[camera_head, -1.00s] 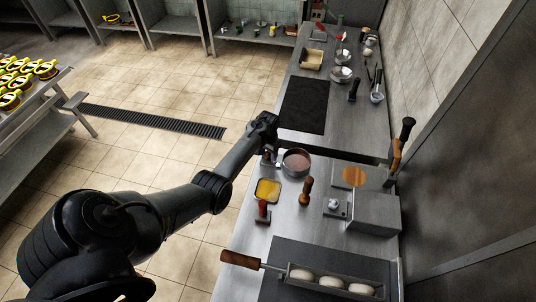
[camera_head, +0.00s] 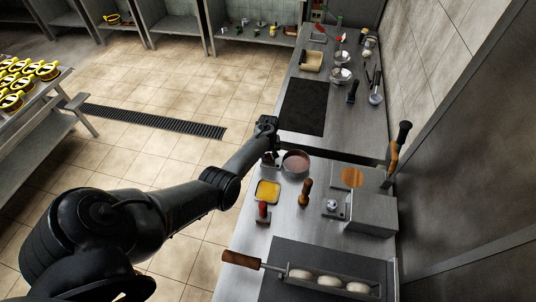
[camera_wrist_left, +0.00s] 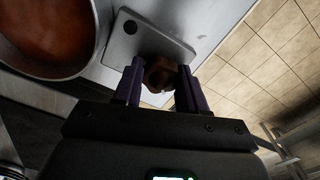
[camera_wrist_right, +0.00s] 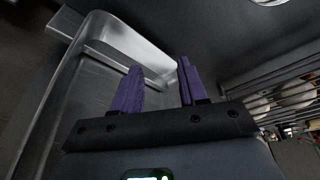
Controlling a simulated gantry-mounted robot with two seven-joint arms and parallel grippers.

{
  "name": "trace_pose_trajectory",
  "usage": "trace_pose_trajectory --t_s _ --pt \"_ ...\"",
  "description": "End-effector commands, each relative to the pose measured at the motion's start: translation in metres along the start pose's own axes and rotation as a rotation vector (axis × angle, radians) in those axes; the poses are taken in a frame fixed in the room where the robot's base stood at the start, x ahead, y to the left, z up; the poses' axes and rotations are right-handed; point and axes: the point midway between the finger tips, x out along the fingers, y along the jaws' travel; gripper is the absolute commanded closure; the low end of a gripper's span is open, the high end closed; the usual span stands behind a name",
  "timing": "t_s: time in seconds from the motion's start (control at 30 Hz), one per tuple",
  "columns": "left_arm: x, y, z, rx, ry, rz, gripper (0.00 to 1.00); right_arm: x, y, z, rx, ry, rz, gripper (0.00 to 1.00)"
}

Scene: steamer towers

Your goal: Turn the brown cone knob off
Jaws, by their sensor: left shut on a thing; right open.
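The brown cone knob (camera_wrist_left: 158,75) sits on a small metal plate (camera_wrist_left: 178,32) at the counter's edge and is partly hidden by my fingers. In the left wrist view my left gripper (camera_wrist_left: 160,66) is shut on it, with one purple finger on each side. In the head view my left gripper (camera_head: 270,158) reaches down beside the round pan, and the knob cannot be made out there. My right gripper (camera_wrist_right: 158,68) is open and empty in the right wrist view, by a metal frame.
The pan of reddish-brown liquid (camera_head: 296,162) stands close to the knob. A yellow-filled square dish (camera_head: 267,191), a red-handled tool (camera_head: 263,211) and a wooden-handled tool (camera_head: 305,191) stand nearby. A metal box (camera_head: 371,213) is to the right. The tiled floor lies left of the counter.

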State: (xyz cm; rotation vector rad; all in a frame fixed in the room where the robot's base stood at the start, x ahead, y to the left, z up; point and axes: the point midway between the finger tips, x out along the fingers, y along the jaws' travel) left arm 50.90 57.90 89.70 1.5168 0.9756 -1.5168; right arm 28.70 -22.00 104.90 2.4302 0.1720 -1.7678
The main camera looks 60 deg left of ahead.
Motion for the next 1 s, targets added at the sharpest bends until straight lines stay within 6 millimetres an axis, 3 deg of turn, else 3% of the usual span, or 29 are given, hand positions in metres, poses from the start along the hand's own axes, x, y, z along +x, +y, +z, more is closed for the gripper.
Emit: trace_pose_trajectory --t_s 0.33,0.7,1.0 --pt "0.0015 0.0000 0.0005 -0.045 0.000 0.000 1.00 0.0002 -0.0003 0.0000 0.001 0.000 -0.001 0.57" --pt "0.0039 -0.0001 0.0010 -0.688 0.000 -0.001 1.00 0.0044 -0.0022 0.0009 0.008 0.000 -0.007 0.57" --pt "0.0043 -0.0012 0.0009 -0.671 0.002 -0.002 1.00 0.0039 -0.0024 0.0006 0.009 0.000 -0.007 0.57"
